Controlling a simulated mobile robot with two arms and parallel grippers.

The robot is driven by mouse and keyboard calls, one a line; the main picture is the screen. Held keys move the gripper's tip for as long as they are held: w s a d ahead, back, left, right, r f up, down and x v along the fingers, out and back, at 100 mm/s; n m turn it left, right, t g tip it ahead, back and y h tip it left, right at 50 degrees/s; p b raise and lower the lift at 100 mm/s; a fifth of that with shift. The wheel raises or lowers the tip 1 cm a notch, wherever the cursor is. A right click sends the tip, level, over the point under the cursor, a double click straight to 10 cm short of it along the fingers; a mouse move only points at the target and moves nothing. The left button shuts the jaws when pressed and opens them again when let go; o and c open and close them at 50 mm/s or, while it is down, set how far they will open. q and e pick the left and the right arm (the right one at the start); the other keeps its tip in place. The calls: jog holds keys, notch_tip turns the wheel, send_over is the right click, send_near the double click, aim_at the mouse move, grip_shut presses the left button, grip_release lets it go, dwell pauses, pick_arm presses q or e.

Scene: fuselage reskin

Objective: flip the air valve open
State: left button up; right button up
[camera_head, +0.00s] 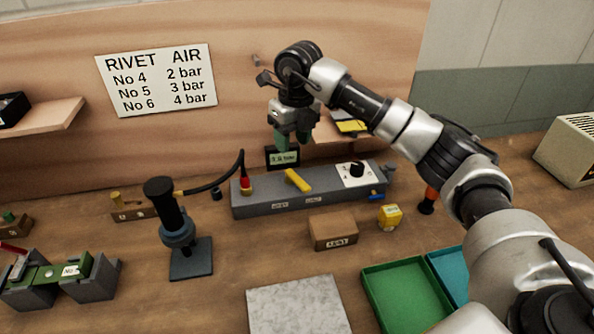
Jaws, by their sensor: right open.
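The air valve's yellow lever (298,180) lies slantwise on top of a long grey block (275,207) at the back of the bench. A red fitting (245,184) sits at the block's left end, with a black hose on it. A black dial knob (357,170) on a white scale plate is at its right. A small dark pressure display (283,158) stands behind the lever; its digits are hard to read. My right gripper (292,138) is open, with green fingertips, above and behind the lever, apart from it, and partly overlapping the display. My left gripper is not in view.
A black rivet tool (172,215) stands left on its base, joined to the hose. A brown box (333,231), a yellow box (390,217) and a green tray (405,295) are in front. A pressure chart (158,80) hangs on the backboard. Bench between tool and brown box is clear.

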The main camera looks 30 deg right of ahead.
aim_at(299, 180)
jog(key=shift+m+g+h, duration=0.3)
jog(key=shift+h, duration=0.1)
jog(key=f, duration=0.3)
jog(key=d+f+p, duration=0.1)
jog(key=f, duration=0.3)
jog(key=f+p, duration=0.1)
jog(key=f, duration=0.2)
jog(key=shift+s+d+f, duration=0.15)
jog(key=shift+s+f, duration=0.25)
grip_shut()
